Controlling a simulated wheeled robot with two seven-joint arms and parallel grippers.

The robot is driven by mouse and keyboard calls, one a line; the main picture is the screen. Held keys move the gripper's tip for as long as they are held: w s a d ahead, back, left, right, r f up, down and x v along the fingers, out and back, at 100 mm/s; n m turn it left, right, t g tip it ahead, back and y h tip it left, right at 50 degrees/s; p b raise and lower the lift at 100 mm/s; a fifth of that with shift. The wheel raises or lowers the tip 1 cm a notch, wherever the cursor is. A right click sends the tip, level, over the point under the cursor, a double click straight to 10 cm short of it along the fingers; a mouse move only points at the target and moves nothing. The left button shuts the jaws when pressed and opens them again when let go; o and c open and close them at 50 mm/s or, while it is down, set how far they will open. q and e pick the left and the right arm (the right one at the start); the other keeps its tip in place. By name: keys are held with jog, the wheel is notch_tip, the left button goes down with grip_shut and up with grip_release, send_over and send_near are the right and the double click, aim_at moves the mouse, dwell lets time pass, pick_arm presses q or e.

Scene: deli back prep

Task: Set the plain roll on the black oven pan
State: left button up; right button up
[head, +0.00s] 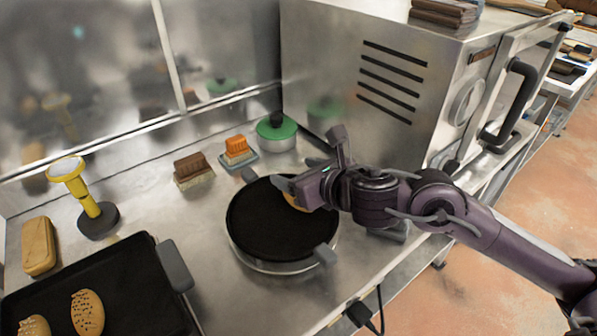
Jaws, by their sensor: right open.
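A tan, roll-like piece (291,201), likely the plain roll, shows only in part at the right side of the round black plate (262,228). My right gripper (297,193) is open over that piece and hides much of it; I cannot tell whether the fingers touch it. The black oven pan (125,285) is the rectangular tray at the lower left, with a grey handle on its right side. Seeded rolls (87,312) lie on the pan. My left gripper is not in view.
A tan block (38,246) and a yellow-handled tool (86,195) stand behind the pan. Two brushes (194,170) (237,152) and a green-lidded pot (276,132) stand at the back. A steel oven (375,80) is at the right. Bare counter lies between pan and plate.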

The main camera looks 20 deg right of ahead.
jog(key=shift+r+p, duration=1.3)
jog(key=shift+r, duration=0.4)
jog(key=shift+f, duration=0.1)
